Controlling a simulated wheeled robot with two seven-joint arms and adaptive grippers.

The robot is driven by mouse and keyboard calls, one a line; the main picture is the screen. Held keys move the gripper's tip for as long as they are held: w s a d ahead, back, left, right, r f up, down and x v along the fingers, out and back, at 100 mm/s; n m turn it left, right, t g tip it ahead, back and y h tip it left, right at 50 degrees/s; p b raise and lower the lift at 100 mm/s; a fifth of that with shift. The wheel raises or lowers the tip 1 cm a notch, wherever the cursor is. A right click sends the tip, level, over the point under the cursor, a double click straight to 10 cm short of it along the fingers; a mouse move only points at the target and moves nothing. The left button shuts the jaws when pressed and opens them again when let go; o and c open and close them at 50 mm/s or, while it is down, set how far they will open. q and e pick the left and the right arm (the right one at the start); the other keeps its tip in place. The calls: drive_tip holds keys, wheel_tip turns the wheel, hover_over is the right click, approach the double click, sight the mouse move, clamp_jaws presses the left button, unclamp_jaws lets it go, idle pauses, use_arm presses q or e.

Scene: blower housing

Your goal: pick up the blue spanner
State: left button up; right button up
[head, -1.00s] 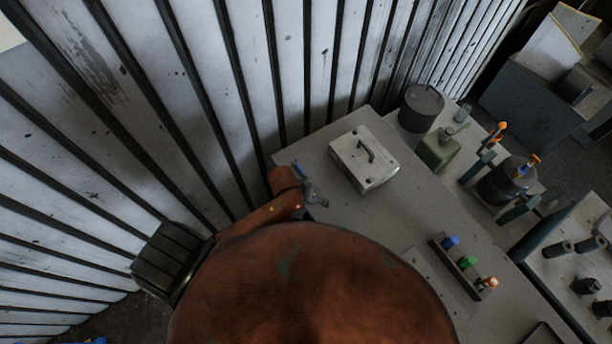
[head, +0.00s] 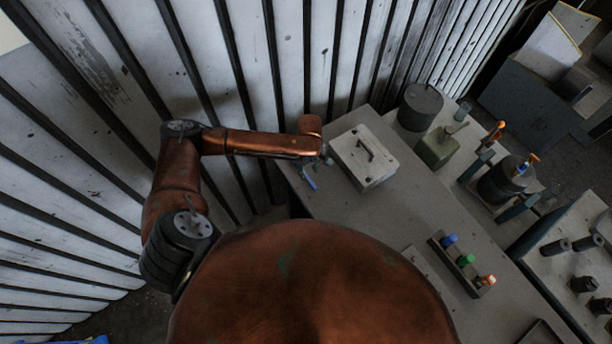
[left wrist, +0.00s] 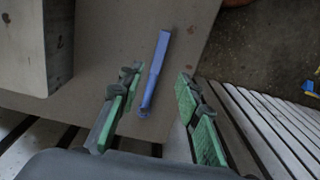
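The blue spanner (left wrist: 155,72) lies on the grey table near its edge. In the head view, part of the spanner (head: 310,184) shows beside my left gripper (head: 314,167), and the rest is hidden by it. In the left wrist view my left gripper (left wrist: 157,80) is open, with its green-padded fingers apart on either side of the spanner's line. The fingers do not touch the spanner. How far above the table they are, I cannot tell. My right gripper is in neither view.
A pale box with a handle (head: 364,157) stands on the table (head: 370,220) just right of my left gripper. A slatted wall (head: 230,80) runs close along the left. A rack with coloured pegs (head: 462,264) and a green canister (head: 437,148) stand farther right.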

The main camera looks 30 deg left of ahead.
sight(310, 180)
use_arm(q)
drive_tip(key=f, duration=0.3)
drive_tip(key=f+p, duration=0.1)
drive_tip(key=f, duration=0.2)
drive_tip(key=shift+w+d+f, duration=0.15)
drive_tip(key=shift+d+f, duration=0.05)
drive_tip(key=shift+f, duration=0.15)
drive_tip(key=shift+c, duration=0.5)
clamp_jaws()
